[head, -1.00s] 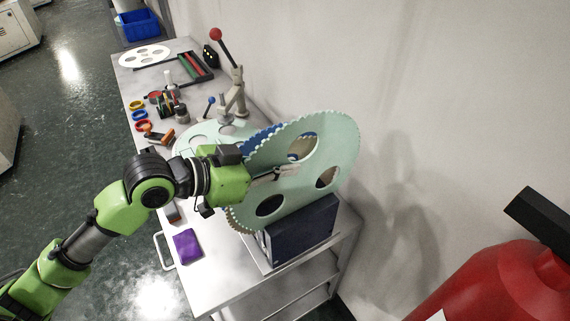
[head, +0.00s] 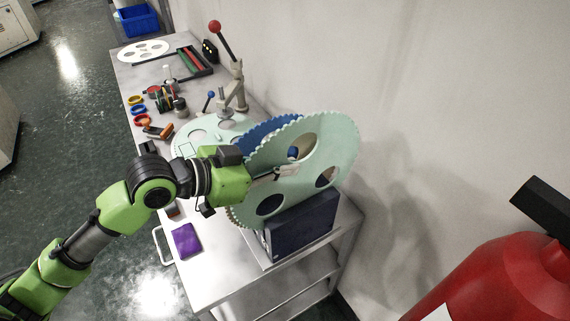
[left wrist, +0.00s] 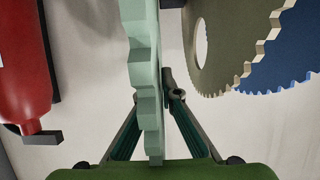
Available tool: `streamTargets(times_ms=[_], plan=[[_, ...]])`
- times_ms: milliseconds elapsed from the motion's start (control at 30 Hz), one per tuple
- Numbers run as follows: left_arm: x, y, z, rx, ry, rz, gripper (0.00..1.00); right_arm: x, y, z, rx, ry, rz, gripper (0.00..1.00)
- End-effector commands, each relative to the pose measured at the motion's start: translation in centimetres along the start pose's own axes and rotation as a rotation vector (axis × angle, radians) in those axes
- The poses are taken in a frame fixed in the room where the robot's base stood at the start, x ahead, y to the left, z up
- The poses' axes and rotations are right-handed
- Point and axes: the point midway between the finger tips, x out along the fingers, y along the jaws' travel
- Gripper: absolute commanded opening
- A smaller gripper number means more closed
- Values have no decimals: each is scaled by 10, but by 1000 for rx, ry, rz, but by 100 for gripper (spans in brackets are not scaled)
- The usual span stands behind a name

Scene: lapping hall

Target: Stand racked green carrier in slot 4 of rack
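The pale green toothed carrier (head: 342,150) stands tilted at the dark rack (head: 305,225), its lower edge behind or in the rack. I cannot tell which slot it lines up with. My left gripper (head: 285,172) is at its near face. In the left wrist view the fingers (left wrist: 157,115) lie on both sides of the green carrier's edge (left wrist: 147,60), shut on it. A blue carrier (head: 265,134) shows behind it. The left wrist view shows a tan carrier (left wrist: 228,45) and the blue one (left wrist: 285,65) to the right, apart from the green. My right gripper is out of view.
Another pale green disc (head: 185,130) lies flat on the bench (head: 215,275). A lever press with a red knob (head: 214,26), coloured rings (head: 140,112) and a purple block (head: 186,240) are on it. A red extinguisher (head: 490,280) is at the right front, a wall behind.

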Motion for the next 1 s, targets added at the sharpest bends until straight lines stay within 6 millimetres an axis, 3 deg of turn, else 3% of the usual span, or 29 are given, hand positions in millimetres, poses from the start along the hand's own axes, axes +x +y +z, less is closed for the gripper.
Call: streamTargets(times_ms=[1000], plan=[[8,0,19,3,7,-1,0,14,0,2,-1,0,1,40]])
